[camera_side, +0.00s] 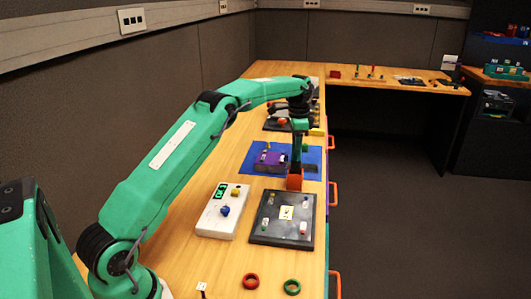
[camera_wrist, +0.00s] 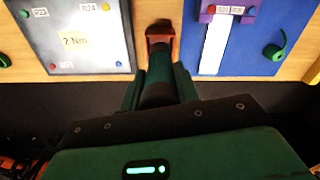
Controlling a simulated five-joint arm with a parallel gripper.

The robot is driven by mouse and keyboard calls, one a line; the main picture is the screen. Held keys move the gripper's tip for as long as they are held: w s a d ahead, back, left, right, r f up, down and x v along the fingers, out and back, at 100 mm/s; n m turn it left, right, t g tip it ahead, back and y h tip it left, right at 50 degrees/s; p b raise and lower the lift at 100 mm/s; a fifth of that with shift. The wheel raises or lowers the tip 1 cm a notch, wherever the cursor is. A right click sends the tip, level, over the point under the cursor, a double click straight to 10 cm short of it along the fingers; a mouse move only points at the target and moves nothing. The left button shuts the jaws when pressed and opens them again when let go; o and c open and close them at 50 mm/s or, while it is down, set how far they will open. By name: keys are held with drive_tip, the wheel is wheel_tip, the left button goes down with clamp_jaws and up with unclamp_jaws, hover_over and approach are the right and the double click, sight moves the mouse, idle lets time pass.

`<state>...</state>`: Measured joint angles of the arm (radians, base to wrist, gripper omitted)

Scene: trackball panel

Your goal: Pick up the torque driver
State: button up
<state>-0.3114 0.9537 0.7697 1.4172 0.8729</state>
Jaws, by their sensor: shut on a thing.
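The torque driver appears to be the dark green and black cylinder (camera_wrist: 160,72) between my jaws in the wrist view. My gripper (camera_wrist: 158,92) is shut on it, with a green finger on each side. In the side view my gripper (camera_side: 298,124) points down over the bench, and the tool hangs upright below it. Its lower end meets or stands just over an orange-red holder (camera_side: 294,183), which also shows in the wrist view (camera_wrist: 160,28). I cannot tell whether the tip is still inside the holder.
A dark panel (camera_side: 258,238) with a "7 Nm" note (camera_wrist: 74,41) lies beside the holder. A blue mat (camera_side: 311,158) with a purple block (camera_side: 270,160) lies on the other side. A white box (camera_side: 210,222) and two rings (camera_side: 251,281) (camera_side: 292,287) are nearer. The bench edge is close.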

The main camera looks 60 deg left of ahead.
drive_tip(key=shift+r, duration=3.4)
